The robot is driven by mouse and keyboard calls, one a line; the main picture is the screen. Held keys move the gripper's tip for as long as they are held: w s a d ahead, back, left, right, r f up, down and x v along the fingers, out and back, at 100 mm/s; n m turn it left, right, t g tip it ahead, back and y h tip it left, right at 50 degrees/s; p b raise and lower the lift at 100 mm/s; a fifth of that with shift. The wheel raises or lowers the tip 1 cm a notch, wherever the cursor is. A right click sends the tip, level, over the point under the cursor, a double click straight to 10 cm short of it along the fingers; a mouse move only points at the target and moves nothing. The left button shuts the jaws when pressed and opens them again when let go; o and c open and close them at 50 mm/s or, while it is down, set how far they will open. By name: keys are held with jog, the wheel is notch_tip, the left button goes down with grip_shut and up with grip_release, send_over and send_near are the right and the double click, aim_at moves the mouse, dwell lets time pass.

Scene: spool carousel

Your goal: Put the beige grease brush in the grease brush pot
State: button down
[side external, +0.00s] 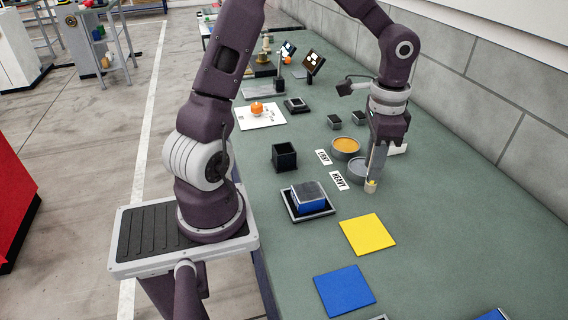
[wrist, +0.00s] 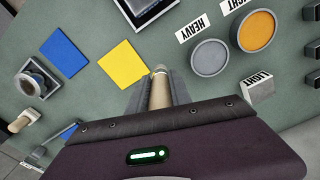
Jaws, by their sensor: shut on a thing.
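My gripper (side external: 371,172) points down over the green bench, right beside the grey tin. It is shut on the beige grease brush (wrist: 159,88), which shows as a pale cylinder between the fingers in the wrist view. In the side view its pale end (side external: 370,186) shows at the fingertips, close above the bench or touching it; I cannot tell which. A black open-topped square box (side external: 284,157) stands left of the tins in the side view. I cannot tell whether it is the grease brush pot.
A grey-filled tin (wrist: 210,57) and an amber-filled tin (wrist: 257,30) stand by HEAVY and LIGHT labels. Yellow (side external: 367,235) and blue (side external: 344,290) mats lie flat nearby. A blue block (side external: 309,197) sits in a dark tray. A round item (wrist: 33,78) stands beyond the blue mat.

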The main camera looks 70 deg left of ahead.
jog(key=a+r+n, duration=0.1)
jog(key=a, duration=0.6)
notch_tip(320, 180, up, 5)
jog(key=m, duration=0.4)
send_over(284, 156)
jog(key=a, duration=0.3)
jog(key=f, duration=0.9)
jog(key=shift+w+d+f, duration=0.1)
jog(key=shift+w+f, duration=0.1)
jog(key=shift+f, duration=0.3)
jog(key=shift+f, duration=0.1)
jog(key=c, duration=1.2)
grip_release()
jog(key=shift+o, duration=0.2)
